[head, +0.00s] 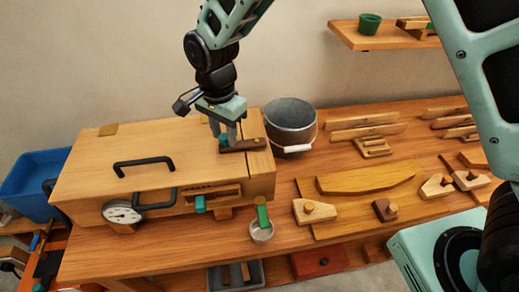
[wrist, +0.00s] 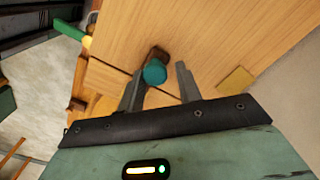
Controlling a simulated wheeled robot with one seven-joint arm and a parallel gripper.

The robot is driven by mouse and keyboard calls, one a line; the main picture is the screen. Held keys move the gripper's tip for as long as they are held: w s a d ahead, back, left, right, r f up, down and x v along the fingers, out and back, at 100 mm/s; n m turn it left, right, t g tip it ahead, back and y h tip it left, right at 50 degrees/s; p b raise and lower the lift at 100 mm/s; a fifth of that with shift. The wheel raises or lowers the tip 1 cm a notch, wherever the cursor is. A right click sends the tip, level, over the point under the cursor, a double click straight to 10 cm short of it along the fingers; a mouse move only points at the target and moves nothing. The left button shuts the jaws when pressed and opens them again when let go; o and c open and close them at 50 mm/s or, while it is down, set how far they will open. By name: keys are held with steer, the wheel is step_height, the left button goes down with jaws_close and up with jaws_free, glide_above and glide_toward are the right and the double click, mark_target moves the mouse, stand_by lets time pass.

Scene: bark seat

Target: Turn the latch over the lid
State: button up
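The wooden box (head: 85,170) stands on the bench with its lid (head: 150,145) down. A dark brown latch (head: 255,143) lies on the box top near its right end, by the seam between the lid and the end strip. In the wrist view the latch (wrist: 159,52) carries a round teal knob (wrist: 155,73). My gripper (head: 231,138) points down over the latch. In the wrist view my gripper (wrist: 160,78) is open, with the knob between its fingers. The left finger looks close to the knob; a gap shows at the right finger. Part of the latch is hidden.
A grey bucket (head: 290,122) stands close right of the box. The lid has a black handle (head: 143,164); a gauge (head: 122,212) is at the box front. A cup with a green-handled tool (head: 262,230) stands in front. Wooden pieces cover the bench to the right.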

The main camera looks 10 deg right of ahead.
steer(key=shift+r, duration=0.15)
steer(key=shift+r+p, duration=3.2)
steer(key=shift+r, duration=1.15)
